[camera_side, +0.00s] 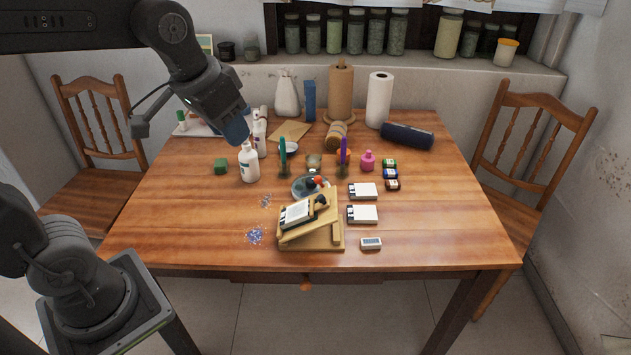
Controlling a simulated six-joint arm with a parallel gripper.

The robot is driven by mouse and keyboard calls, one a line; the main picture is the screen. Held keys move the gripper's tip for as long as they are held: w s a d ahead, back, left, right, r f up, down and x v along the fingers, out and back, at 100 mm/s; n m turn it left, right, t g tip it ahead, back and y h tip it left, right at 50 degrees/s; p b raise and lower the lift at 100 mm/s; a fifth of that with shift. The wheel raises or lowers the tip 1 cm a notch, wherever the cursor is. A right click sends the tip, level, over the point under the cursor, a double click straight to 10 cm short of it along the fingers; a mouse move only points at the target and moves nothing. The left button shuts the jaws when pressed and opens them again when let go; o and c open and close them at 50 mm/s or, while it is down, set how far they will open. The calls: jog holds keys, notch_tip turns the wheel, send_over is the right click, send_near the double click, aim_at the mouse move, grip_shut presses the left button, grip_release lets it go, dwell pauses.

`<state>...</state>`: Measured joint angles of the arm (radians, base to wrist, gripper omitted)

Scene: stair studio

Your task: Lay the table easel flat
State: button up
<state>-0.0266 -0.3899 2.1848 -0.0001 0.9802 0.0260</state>
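The table easel (334,234) is light wood and stands near the front edge of the table. Its flat base rests on the tabletop and its board is tilted up above it. A small white and black item (297,214) lies on the sloping board, with a dark piece at the board's upper right. My gripper (239,135) is high at the left, behind the easel and well apart from it, above the white bottles. Its end looks dark blue; the fingers are not clear, and I cannot tell whether it holds anything.
White bottles (249,163) stand below my gripper. A round dish (302,190) sits right behind the easel, near green and purple upright items. White-and-black boxes (362,214) and a small eraser-like block (370,243) lie to its right.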

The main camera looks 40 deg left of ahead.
jog(key=w+a+f+g, duration=0.2)
jog(key=w+f, duration=0.1)
jog(key=w, duration=1.1)
jog(key=g, duration=0.2)
send_near(318, 177)
notch_tip(318, 177, down, 10)
jog(key=shift+w+a+r, duration=0.15)
jog(key=shift+c, duration=0.5)
grip_shut()
